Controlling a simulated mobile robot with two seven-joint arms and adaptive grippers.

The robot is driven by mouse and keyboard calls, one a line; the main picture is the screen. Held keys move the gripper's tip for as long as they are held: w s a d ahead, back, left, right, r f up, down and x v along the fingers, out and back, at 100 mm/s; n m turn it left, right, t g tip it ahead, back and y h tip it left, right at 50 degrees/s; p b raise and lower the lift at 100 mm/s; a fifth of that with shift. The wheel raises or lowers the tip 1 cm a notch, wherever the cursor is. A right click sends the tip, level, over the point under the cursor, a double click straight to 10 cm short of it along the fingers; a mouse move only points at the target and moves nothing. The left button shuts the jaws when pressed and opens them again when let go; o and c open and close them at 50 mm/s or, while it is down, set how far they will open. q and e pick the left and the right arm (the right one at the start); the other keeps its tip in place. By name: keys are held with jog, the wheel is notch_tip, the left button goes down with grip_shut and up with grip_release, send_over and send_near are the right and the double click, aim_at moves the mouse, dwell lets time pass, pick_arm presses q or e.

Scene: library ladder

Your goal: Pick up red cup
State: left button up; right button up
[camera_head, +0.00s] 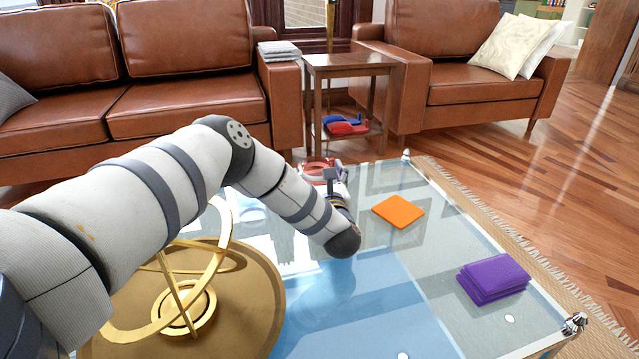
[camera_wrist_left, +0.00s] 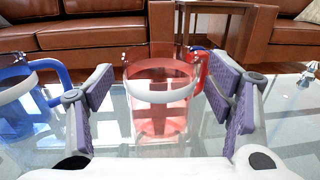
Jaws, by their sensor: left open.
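The red cup (camera_wrist_left: 160,75) is a see-through red cup with a pale band and a red handle on its right side. It stands upright on the glass table in the left wrist view, between and beyond the fingers of my left gripper (camera_wrist_left: 163,115). The gripper is open, with a finger to either side of the cup and no clear contact. In the head view the red cup (camera_head: 315,168) shows only in part behind my left wrist. My right gripper is in neither view.
A blue cup (camera_wrist_left: 18,95) stands left of the left finger. On the glass table are an orange square (camera_head: 398,211), a purple stack (camera_head: 493,278) and a gold ring ornament on a round tray (camera_head: 255,290). A side table (camera_head: 350,62) and leather seats stand behind.

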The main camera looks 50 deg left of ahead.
pick_arm(q)
jog(key=shift+r, duration=0.1)
jog(key=c, duration=1.4)
